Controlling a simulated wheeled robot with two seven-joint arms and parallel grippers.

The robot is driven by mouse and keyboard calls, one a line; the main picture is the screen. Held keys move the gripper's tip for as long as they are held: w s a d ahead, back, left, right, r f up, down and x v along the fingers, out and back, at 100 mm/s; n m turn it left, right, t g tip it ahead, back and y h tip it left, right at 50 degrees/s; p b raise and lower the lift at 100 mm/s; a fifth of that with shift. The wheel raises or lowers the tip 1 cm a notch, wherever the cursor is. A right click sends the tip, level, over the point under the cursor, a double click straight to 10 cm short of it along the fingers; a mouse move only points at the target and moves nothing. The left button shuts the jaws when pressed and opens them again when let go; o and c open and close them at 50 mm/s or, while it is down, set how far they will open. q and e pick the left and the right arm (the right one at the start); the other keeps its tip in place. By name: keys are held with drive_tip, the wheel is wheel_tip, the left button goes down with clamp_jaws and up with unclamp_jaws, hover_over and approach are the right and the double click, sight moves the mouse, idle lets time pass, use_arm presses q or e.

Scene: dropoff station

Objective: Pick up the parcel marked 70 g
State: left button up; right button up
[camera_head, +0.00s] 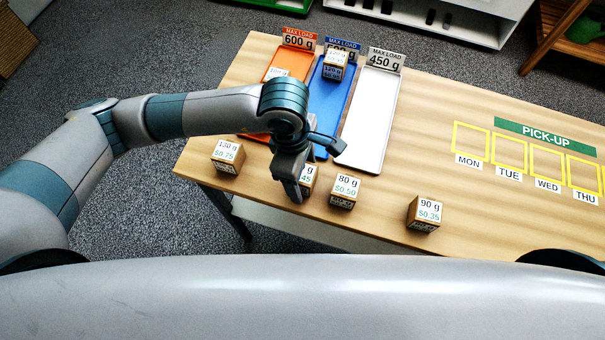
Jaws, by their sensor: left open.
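My left gripper (292,184) is open and points down at the front edge of the table. It is over or right beside a small brown parcel (309,176). The gripper covers part of that parcel's label; only "g" and "45" show, so I cannot read its weight. No label in view reads 70 g in full. Parcels marked 130 g (227,157), 80 g (345,192) and 90 g (425,214) stand along the table's front. I cannot tell whether the gripper touches the parcel. My right gripper is not in view.
Behind are an orange tray (270,73) marked 600 g, a blue tray (332,108) and an empty white tray (370,120) marked 450 g. Parcels sit in the orange and blue trays. The table (440,150) is clear towards the yellow PICK-UP squares (471,138).

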sight(305, 174)
use_arm(q)
drive_tip(key=shift+c, duration=0.6)
drive_tip(key=c, duration=1)
drive_tip(key=shift+r, duration=0.15)
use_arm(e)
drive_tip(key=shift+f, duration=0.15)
